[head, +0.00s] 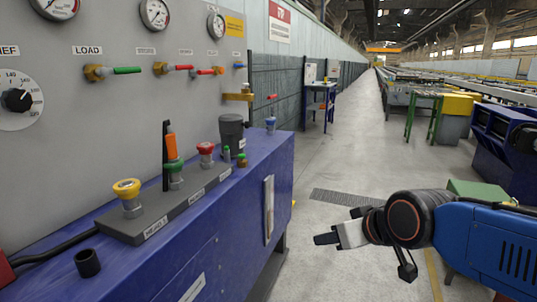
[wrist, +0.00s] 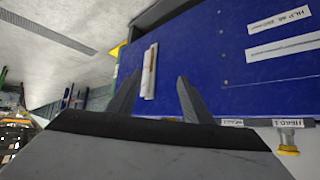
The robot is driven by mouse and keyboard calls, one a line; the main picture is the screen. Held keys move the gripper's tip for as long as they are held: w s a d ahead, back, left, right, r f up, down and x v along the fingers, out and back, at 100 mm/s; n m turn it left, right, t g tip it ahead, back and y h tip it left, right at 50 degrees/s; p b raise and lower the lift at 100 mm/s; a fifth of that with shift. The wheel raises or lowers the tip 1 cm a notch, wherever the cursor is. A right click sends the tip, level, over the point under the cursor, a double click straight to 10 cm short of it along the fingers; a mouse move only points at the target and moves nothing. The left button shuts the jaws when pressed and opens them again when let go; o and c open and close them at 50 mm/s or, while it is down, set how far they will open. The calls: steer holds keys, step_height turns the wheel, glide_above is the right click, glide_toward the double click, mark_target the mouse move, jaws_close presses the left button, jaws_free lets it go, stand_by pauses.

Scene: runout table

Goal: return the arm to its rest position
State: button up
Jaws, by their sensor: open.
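My gripper (head: 328,239) shows at the lower right of the head view, at the end of my blue and black arm. It is to the right of the blue cabinet (head: 240,212), over the floor and apart from the cabinet. In the wrist view the two dark fingers of my gripper (wrist: 155,98) stand apart with nothing between them. Beyond them lies the blue cabinet front (wrist: 205,62) with its pale handle (wrist: 149,72).
On the cabinet top are a yellow knob (head: 127,189), a green knob (head: 174,167), a red knob (head: 206,149) and a dark cup (head: 231,130). A grey gauge panel (head: 130,50) rises behind. The aisle floor (head: 340,150) is clear. Blue machinery (head: 505,140) stands at right.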

steer(key=s+d+f+m+g+h, duration=0.2)
steer(key=s+d+f, duration=0.3)
steer(key=s+d, duration=0.2)
steer(key=shift+s+d+h, duration=0.25)
steer(key=shift+d+h, duration=0.05)
steer(key=shift+d, duration=0.65)
steer(key=s+d+f, duration=0.1)
steer(key=s, duration=0.1)
steer(key=s+d+f+m+g, duration=0.1)
steer(key=s+d, duration=0.1)
steer(key=s+d+f+m+g+h, duration=0.1)
steer(key=s, duration=0.1)
steer(key=shift+s+d+f, duration=0.1)
steer(key=shift+s+d, duration=0.2)
steer(key=shift+s, duration=0.1)
steer(key=shift+c, duration=0.3)
